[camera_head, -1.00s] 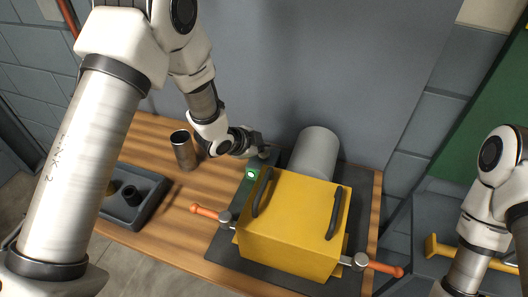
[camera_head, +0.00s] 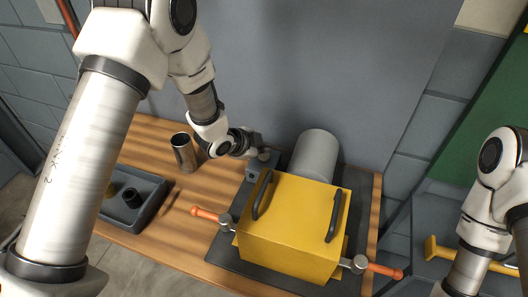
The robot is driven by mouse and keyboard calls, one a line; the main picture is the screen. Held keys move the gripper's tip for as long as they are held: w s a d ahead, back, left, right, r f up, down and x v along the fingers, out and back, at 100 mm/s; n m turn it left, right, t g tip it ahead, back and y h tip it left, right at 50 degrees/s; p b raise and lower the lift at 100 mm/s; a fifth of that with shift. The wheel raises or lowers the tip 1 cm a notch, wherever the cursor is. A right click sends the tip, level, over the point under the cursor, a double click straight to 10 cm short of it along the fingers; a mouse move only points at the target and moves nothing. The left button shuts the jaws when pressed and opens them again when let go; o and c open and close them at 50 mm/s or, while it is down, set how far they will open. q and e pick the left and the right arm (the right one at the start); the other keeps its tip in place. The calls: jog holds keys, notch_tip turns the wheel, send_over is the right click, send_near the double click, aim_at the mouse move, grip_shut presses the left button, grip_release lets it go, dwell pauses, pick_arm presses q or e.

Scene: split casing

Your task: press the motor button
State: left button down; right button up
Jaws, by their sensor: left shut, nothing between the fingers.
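The motor button box (camera_head: 252,174) is a small grey block beside the yellow casing (camera_head: 290,222), on its left, and its face shows no green light. My left gripper (camera_head: 264,154) is shut and empty, with its tips at the back end of the box. I cannot tell whether the tips touch a button, as the gripper covers that spot. A grey motor cylinder (camera_head: 316,155) lies behind the casing. Part of my right arm shows at the right edge, but its gripper is out of view.
Orange-handled clamps (camera_head: 204,213) stick out on both sides of the casing. A dark metal cup (camera_head: 183,152) stands left of my gripper. A grey tray (camera_head: 146,218) with small parts sits at the table's left. A yellow-handled item (camera_head: 470,257) lies at the right.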

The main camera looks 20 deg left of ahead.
aim_at(263, 156)
pick_arm(q)
jog(key=shift+r, duration=0.3)
notch_tip(263, 156, up, 6)
jog(key=p, duration=0.4)
jog(key=shift+p, duration=0.35)
jog(key=shift+f, duration=0.1)
